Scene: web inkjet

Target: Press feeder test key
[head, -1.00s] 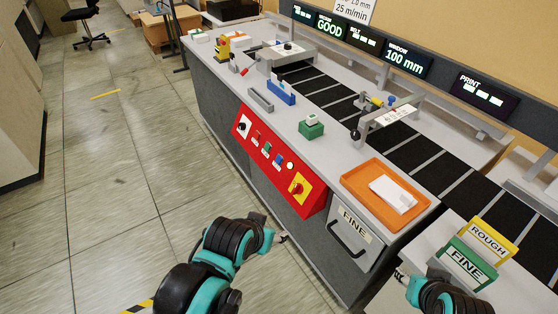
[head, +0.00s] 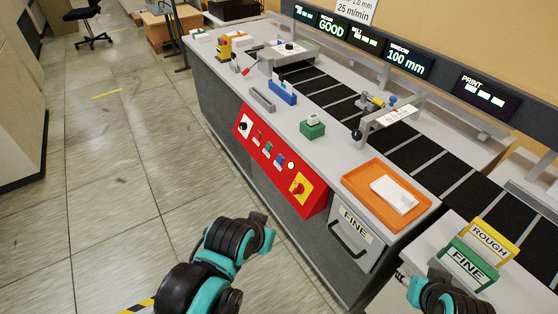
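A red control panel (head: 262,170) is on the front of the grey machine cabinet. It carries a black knob (head: 243,126), a row of small red, green and blue buttons (head: 267,147), a lit white button (head: 291,166) and a red rotary switch on yellow (head: 298,188). The button labels are too small to read, so I cannot tell which is the feeder test key. My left gripper (head: 262,222) is low in front of the panel, apart from it, mostly hidden by its wrist. My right gripper (head: 404,276) is at the lower right by the cabinet, its fingers barely visible.
A FINE drawer (head: 352,238) is right of the panel. FINE (head: 468,265) and ROUGH (head: 490,240) bins stand lower right.

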